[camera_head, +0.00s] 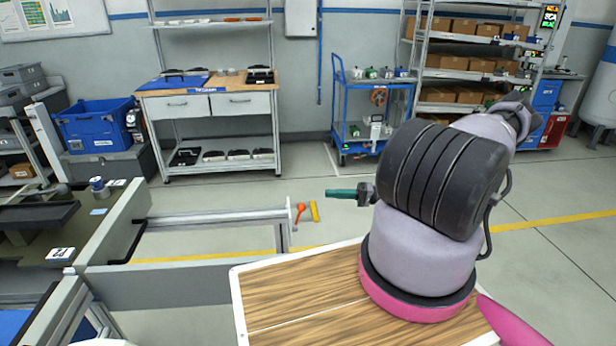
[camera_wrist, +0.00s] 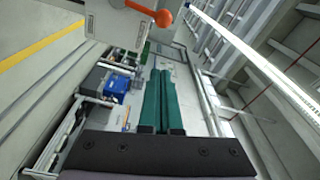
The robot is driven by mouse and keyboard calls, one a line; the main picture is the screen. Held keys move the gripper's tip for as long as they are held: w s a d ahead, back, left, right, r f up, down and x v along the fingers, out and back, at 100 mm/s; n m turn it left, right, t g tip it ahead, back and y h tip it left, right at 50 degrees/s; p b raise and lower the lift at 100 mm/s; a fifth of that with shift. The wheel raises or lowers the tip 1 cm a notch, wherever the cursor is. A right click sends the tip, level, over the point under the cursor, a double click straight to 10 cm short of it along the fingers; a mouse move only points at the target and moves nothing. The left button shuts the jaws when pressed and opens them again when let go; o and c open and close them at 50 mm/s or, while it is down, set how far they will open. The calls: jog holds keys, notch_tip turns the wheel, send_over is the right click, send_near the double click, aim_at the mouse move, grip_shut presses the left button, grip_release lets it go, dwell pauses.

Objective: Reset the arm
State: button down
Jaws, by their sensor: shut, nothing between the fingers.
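My gripper (camera_head: 329,194) is in the middle of the head view, its green fingers pointing left. In the wrist view the two green fingers (camera_wrist: 160,72) lie side by side, shut, with nothing between them. My arm is bent above a wood-grain surface (camera_head: 290,300) with a white rim. The gripper is in free air, to the right of the orange-handled part at the rail end.
A metal rail (camera_head: 210,219) ends near my gripper with an orange handle (camera_head: 299,211) and a yellow piece (camera_head: 315,211); the handle also shows in the wrist view (camera_wrist: 163,18). A blue cart (camera_head: 370,115), workbench (camera_head: 215,104) and shelves (camera_head: 470,67) stand behind, beyond open floor.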

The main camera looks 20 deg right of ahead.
jog(key=s+a+r+g+h, duration=0.25)
jog(key=r+h, duration=0.35)
jog(key=r, duration=0.8)
jog(key=s+a+r+g+h, duration=0.2)
jog(key=r+g+h, duration=0.3)
jog(key=r, duration=1)
jog(key=s+a+r+m+t+h, duration=0.1)
jog(key=s+r+t, duration=0.3)
jog(key=s+r, duration=0.4)
jog(key=s+a+r+m+t+h, duration=0.2)
jog(key=s+a+r+t+h, duration=0.1)
jog(key=s+r, duration=0.5)
notch_tip(320, 180, up, 3)
jog(key=shift+a+f+t, duration=0.1)
jog(key=shift+a+t, duration=0.45)
jog(key=shift+t, duration=0.3)
